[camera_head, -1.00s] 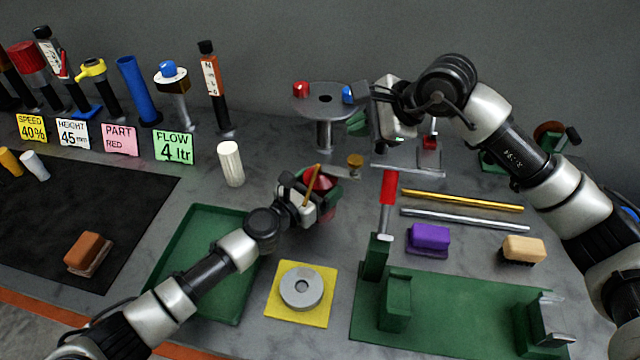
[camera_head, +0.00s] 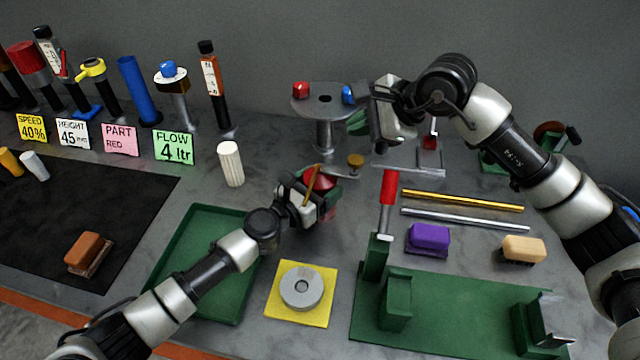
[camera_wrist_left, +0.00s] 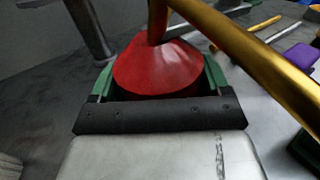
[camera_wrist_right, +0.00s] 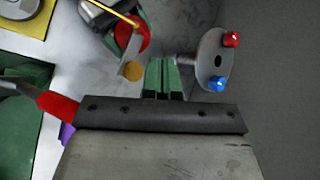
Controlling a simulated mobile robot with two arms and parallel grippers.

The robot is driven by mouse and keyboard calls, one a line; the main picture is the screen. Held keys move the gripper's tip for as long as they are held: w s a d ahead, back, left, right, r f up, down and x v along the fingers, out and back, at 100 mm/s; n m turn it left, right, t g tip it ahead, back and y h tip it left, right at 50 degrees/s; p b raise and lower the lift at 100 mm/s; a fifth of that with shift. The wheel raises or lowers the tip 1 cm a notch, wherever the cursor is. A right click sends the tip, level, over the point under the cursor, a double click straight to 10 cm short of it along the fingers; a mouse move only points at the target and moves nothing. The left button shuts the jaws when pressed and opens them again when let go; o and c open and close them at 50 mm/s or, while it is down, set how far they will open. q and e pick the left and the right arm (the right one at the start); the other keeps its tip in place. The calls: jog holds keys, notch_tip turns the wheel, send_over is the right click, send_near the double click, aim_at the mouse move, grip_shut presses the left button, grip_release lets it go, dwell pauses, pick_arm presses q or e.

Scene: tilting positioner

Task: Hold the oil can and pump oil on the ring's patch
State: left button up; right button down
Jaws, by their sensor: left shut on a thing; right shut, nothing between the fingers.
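The oil can (camera_head: 323,181) is red with a thin gold spout (camera_head: 312,184); its red body (camera_wrist_left: 158,68) fills the middle of the left wrist view. My left gripper (camera_head: 328,182) is shut around the can, above the table. A brass disc (camera_head: 355,160) on a pale strip sits just right of the can and also shows in the right wrist view (camera_wrist_right: 133,71).
A grey round table on a post (camera_head: 325,103) with red and blue knobs stands behind my grippers. A green tray (camera_head: 190,270) lies left of the sheet. A green fixture (camera_head: 450,310) with a red-handled lever (camera_head: 389,187), rods and brushes occupy the right.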

aim_at(356, 162)
jog(key=shift+w+f, duration=0.2)
jog(key=shift+f, duration=2.25)
dwell(0.7)
